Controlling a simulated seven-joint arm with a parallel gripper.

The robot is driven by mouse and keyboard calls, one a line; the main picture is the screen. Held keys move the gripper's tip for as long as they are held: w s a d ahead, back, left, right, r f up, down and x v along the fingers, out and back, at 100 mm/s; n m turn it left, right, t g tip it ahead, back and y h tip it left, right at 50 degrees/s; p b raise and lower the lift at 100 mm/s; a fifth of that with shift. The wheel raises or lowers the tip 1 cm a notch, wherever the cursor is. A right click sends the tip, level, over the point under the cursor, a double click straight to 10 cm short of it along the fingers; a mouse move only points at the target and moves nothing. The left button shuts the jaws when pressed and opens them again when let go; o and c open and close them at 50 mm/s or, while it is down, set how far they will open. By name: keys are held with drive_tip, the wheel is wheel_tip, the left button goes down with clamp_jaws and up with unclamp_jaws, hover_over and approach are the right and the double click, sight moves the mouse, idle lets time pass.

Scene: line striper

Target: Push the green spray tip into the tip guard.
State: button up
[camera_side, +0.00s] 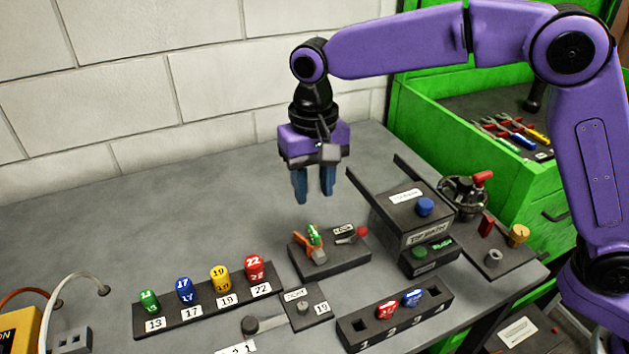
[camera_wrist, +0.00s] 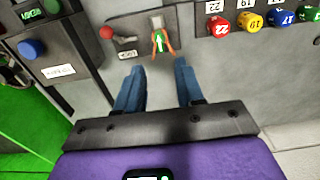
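A green spray tip (camera_side: 314,236) sits at the orange tip guard (camera_side: 316,253) on a dark block. In the wrist view the green tip (camera_wrist: 159,42) lies between the orange sides of the guard (camera_wrist: 154,50); how deep it sits I cannot tell. Another green tip (camera_side: 149,300) stands in the rack over label 13. My gripper (camera_side: 314,198) hangs above and behind the dark block, blue fingers pointing down, apart and empty. In the wrist view the gripper (camera_wrist: 156,68) shows a clear gap between its fingers, with the guard just beyond them.
A red-knobbed lever (camera_side: 362,232) stands right of the guard on the same block. The tip rack (camera_side: 205,312) is at left with blue, yellow and red tips. A dark box (camera_side: 408,212) with a blue button stands right. A numbered slot block (camera_side: 398,325) is in front. The rear left bench is clear.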

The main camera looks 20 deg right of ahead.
sight(314, 230)
drive_tip(key=shift+f, duration=4.9)
clamp_jaws()
